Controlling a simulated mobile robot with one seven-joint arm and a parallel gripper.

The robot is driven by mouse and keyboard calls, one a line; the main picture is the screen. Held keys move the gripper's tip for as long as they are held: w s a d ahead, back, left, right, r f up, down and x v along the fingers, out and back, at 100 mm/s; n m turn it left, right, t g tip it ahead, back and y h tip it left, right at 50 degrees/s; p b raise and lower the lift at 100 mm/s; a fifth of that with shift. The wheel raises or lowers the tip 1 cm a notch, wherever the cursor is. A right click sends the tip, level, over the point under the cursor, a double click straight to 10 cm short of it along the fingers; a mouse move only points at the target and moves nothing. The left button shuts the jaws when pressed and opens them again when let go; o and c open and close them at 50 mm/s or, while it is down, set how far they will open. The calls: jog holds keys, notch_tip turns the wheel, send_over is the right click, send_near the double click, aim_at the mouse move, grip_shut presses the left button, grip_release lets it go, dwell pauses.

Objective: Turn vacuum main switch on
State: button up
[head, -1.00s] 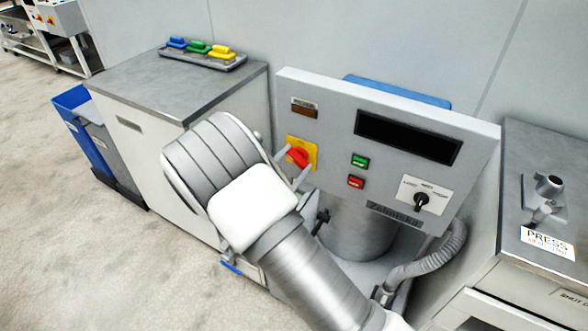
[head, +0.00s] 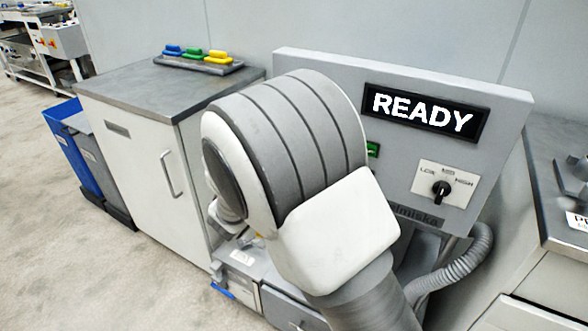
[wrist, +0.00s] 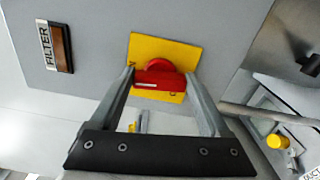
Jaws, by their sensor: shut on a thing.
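The red switch handle (wrist: 154,79) sits on a yellow plate (wrist: 176,48) on the grey control panel (head: 500,120). In the wrist view my gripper (wrist: 159,76) has one finger on each side of the handle and is shut on it. The handle's bar lies across the picture between the fingertips. In the head view my arm hides the switch, the plate and the fingers. The panel's display (head: 425,107) is lit and reads READY.
A dark selector knob (head: 441,189) is at the panel's lower right. A green button (head: 373,149) shows partly beside my arm. A ribbed hose (head: 462,263) runs below. A white cabinet (head: 140,160) stands to the left, with a FILTER label (wrist: 46,46) on the panel.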

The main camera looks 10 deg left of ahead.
jog(key=shift+f+m+b, duration=0.25)
jog(key=shift+m+b, duration=0.35)
jog(key=shift+b, duration=0.35)
jog(key=shift+r, duration=0.15)
jog(key=o, duration=1.2)
jog(key=shift+s, duration=0.1)
jog(key=p+v, duration=0.2)
jog(key=v, duration=1.5)
jog(key=shift+s+a, duration=0.1)
jog(key=shift+s, duration=0.05)
